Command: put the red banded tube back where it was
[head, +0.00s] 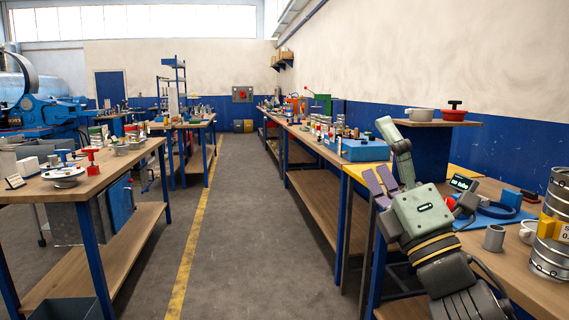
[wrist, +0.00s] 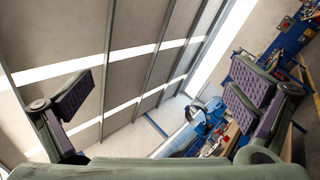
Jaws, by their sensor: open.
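I cannot make out a red banded tube in either view. My gripper (head: 388,165) is raised over the front of the right-hand workbench (head: 540,285) in the head view. In the wrist view my gripper (wrist: 165,95) has its purple-padded fingers spread wide apart, with nothing between them. The wrist camera looks toward the ceiling, the windows and the far benches. My gripper and arm hide part of the right bench.
A cluttered bench (head: 110,170) stands left. The aisle floor (head: 240,220) is clear.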

